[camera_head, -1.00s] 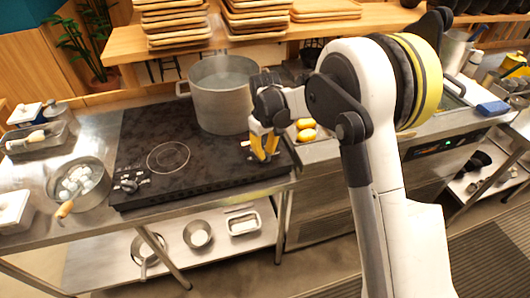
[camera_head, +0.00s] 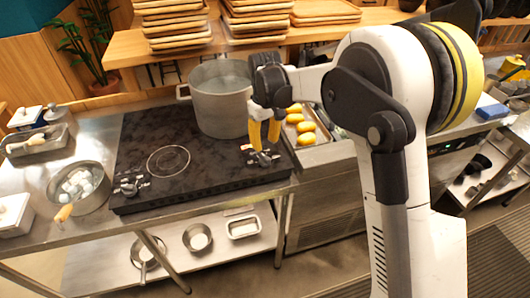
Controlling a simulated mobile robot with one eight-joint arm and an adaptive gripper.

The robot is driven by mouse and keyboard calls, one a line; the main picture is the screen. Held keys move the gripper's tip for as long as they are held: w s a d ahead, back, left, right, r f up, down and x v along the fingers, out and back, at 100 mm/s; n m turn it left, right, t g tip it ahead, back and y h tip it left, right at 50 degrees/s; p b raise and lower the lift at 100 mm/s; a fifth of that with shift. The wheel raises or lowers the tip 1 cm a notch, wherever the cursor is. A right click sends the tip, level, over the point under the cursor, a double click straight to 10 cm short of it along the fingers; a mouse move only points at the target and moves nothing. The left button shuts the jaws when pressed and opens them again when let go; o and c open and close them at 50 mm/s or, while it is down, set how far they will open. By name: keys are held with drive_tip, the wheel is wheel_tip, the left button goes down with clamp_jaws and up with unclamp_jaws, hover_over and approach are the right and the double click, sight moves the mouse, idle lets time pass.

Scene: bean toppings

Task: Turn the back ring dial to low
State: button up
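The black cooktop (camera_head: 205,165) has one bare ring (camera_head: 168,161) at the front left. A large grey pot (camera_head: 218,108) stands at the back and hides the surface under it. One group of dials (camera_head: 130,187) is at the front left corner; another (camera_head: 262,158) is at the front right. I cannot tell which dial belongs to the back ring, or read a setting. My gripper (camera_head: 264,147) points down just above the right dials. Its yellow fingers are apart with a gap between them; whether they touch a dial is unclear.
A tray (camera_head: 320,155) with yellow items (camera_head: 306,127) lies right of the cooktop. A pot with whitish pieces (camera_head: 78,187) stands on the left counter. Stacked wooden trays (camera_head: 170,28) fill the shelf behind. My arm covers part of the right side.

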sight(266, 157)
wheel_tip(266, 157, up, 5)
drive_tip(key=shift+r, duration=0.15)
idle(0.4)
drive_tip(key=s+d+r+m+t+b, duration=0.1)
drive_tip(key=s+d+r+m+t, duration=0.1)
drive_tip(key=s+d+r, duration=0.35)
drive_tip(key=s+d+r+m+t+b, duration=0.1)
drive_tip(key=s+d+r+m+t, duration=0.15)
drive_tip(key=s+d, duration=0.5)
drive_tip(key=s+d+f+m+t, duration=0.1)
drive_tip(key=s+d+f, duration=0.1)
drive_tip(key=s, duration=0.5)
drive_tip(key=s+d+f+m+t, duration=0.1)
drive_tip(key=s+d+f+m, duration=0.1)
drive_tip(key=s, duration=0.5)
drive_tip(key=shift+s+d+f+b, duration=0.15)
drive_tip(key=shift+d+f+b, duration=0.2)
drive_tip(key=shift+d, duration=0.35)
drive_tip(key=shift+t, duration=0.25)
